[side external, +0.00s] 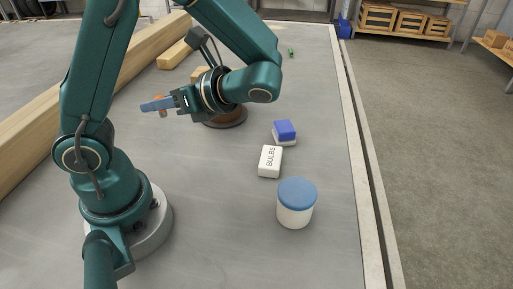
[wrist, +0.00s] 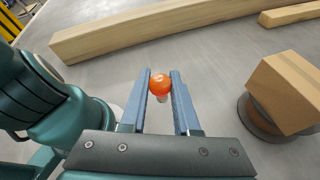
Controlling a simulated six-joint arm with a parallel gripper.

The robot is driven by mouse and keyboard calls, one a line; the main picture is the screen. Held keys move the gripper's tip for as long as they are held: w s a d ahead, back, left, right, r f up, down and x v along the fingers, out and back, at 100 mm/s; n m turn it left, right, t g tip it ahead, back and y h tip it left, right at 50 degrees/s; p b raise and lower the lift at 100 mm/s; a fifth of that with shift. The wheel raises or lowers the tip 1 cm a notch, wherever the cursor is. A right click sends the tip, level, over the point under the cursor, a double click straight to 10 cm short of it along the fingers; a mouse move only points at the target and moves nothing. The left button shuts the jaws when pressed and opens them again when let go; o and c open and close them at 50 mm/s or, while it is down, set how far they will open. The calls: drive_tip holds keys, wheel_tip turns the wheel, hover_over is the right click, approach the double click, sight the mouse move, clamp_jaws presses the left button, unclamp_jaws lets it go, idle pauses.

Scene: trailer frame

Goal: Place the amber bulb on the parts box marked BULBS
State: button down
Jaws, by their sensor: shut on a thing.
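The amber bulb (wrist: 160,83) is held between the two blue-grey fingers of my gripper (wrist: 160,76) in the wrist view, with its orange globe up and a pale base below. In the side view my gripper (side external: 158,104) is raised above the table at the left, and only a bit of orange bulb (side external: 162,98) shows behind the fingers. The white parts box marked BULBS (side external: 270,161) lies on the grey table, to the right of and nearer the camera than my gripper, well apart from it. Its top looks bare. It is not visible in the wrist view.
A blue-and-white block (side external: 285,130) sits just behind the BULBS box. A white jar with a blue lid (side external: 297,203) stands in front of it. A cardboard box (wrist: 290,92) rests on a round brown base (side external: 226,119). Long timber beams (wrist: 160,30) lie along the table's side.

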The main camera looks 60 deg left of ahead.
drive_tip(key=d+f+n+g+h, duration=0.15)
drive_tip(key=d+n+h, duration=0.25)
drive_tip(key=n+h, duration=0.6)
drive_tip(key=d+n+g+h, duration=0.3)
drive_tip(key=d+n+h, duration=0.2)
drive_tip(key=n+h, duration=0.45)
drive_tip(key=w+a+r+n+t+h, duration=0.2)
drive_tip(key=w+a+r+n+t, duration=0.15)
drive_tip(key=w+n+t, duration=0.35)
drive_tip(key=w+a+r+n+t+h, duration=0.3)
drive_tip(key=w+a+n+t, duration=0.1)
drive_tip(key=n+t, duration=0.45)
drive_tip(key=m, duration=0.1)
hover_over(269, 166)
wheel_tip(269, 166, down, 12)
drive_tip(key=shift+f, duration=0.2)
drive_tip(key=shift+t, duration=0.3)
drive_tip(key=shift+f, duration=2.05)
drive_tip(key=shift+f, duration=0.15)
